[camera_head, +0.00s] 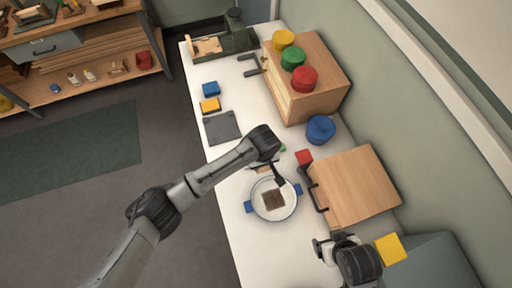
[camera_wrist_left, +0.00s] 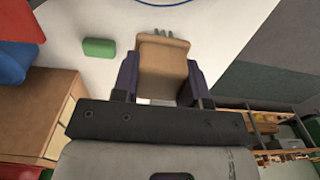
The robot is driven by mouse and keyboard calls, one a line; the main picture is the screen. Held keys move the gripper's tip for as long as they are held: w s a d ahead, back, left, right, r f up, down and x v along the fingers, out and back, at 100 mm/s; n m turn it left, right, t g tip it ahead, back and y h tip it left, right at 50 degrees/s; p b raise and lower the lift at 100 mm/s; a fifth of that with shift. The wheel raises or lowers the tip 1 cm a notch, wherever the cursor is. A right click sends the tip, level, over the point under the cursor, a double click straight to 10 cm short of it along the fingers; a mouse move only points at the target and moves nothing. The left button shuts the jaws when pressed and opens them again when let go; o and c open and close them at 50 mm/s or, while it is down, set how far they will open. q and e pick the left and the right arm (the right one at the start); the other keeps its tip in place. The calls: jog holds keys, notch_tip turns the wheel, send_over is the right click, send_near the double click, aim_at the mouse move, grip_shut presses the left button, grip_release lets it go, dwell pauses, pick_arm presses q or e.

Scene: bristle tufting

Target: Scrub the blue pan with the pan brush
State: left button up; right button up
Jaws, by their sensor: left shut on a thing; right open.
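The pan (camera_head: 257,208) has a pale inside and blue handles, and it lies on the white table with a dark brown patch (camera_head: 274,199) in its middle. My left gripper (camera_wrist_left: 160,80) is shut on the pan brush (camera_wrist_left: 163,65), a wooden block with bristles at its far end, held between the two fingers. In the head view my left arm reaches over the far rim of the pan and hides most of the brush. A blue curve of the pan's rim (camera_wrist_left: 165,4) shows at the top of the left wrist view. My right gripper (camera_head: 325,248) is open and empty at the lower right.
A wooden board or box with a black handle (camera_head: 357,186) stands right of the pan. A red block (camera_head: 304,157), a blue round pot (camera_head: 320,129) and a green block (camera_wrist_left: 98,47) are near. A wooden cabinet (camera_head: 325,65) stands farther back. The table left-front of the pan is clear.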

pick_arm(q)
jog(key=s+d, duration=0.2)
jog(key=s, duration=0.8)
jog(key=shift+d+f, duration=0.15)
jog(key=shift+f, duration=3.3)
pick_arm(e)
jog(key=shift+c, duration=0.5)
